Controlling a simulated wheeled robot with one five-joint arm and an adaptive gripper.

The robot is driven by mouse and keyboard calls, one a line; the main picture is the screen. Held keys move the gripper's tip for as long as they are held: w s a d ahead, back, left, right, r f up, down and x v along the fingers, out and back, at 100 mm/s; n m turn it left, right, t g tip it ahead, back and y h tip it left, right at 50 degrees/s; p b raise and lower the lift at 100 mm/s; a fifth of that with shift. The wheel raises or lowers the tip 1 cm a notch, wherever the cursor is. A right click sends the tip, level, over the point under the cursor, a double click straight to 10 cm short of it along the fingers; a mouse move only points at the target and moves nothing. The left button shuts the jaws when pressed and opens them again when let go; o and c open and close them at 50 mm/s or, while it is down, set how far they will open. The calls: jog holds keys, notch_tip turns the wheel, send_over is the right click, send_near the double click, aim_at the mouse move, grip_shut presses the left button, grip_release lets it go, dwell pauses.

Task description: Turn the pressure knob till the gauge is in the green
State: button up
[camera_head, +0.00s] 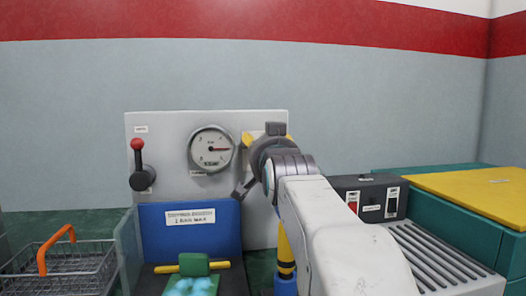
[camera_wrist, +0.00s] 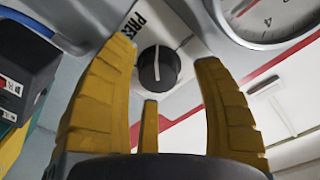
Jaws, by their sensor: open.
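The pressure gauge (camera_head: 211,148) is a round white dial on the grey panel (camera_head: 160,125). The pressure knob (camera_wrist: 158,68) is black and round with a white pointer line, beside a label partly reading "PRES". My gripper (camera_wrist: 161,60) is open, with yellow fingers on both sides of the knob; contact is not visible. In the head view my gripper (camera_head: 265,140) hides the knob.
A red-topped lever (camera_head: 137,160) stands left of the gauge. Below is a blue-backed bay (camera_head: 190,240) with a green and yellow handled clamp. A wire basket (camera_head: 60,275) is at lower left. A black switch box (camera_head: 368,195) and yellow-topped green case (camera_head: 470,190) are right.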

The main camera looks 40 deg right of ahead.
jog(key=shift+w+d, duration=0.1)
jog(key=shift+w, duration=0.05)
jog(key=shift+o, duration=0.2)
jog(key=shift+r, duration=0.1)
jog(key=c, duration=1.2)
